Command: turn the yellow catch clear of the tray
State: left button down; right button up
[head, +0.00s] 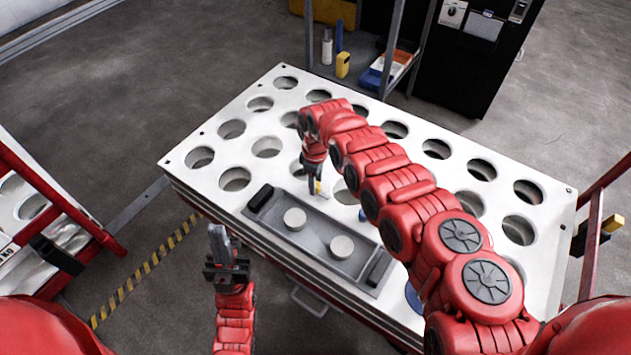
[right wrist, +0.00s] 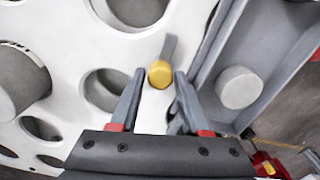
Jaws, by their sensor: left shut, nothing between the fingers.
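The yellow catch (right wrist: 160,75) has a round yellow knob and a short grey bar. In the right wrist view the bar lies over the white plate, with a strip of white between it and the tray's long wall. The grey tray (head: 318,244) holds two pale round pieces (head: 295,218) (head: 342,248) and has black end handles. My right gripper (right wrist: 159,76) is open, its fingertips on either side of the yellow knob; contact cannot be told. In the head view, my right gripper (head: 315,180) is over the plate behind the tray. My left gripper (head: 219,240) is shut and empty, left of the tray.
The white table (head: 205,180) has rows of round holes. A red-framed cart (head: 50,205) stands at the left. Behind the table are a shelf with bottles (head: 343,64) and a black cabinet (head: 478,50). My right arm covers part of the table.

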jog(key=shift+o, duration=1.3)
jog(key=shift+r, duration=0.45)
notch_tip(320, 180, up, 16)
jog(key=p, duration=0.4)
jog(key=shift+r, duration=0.25)
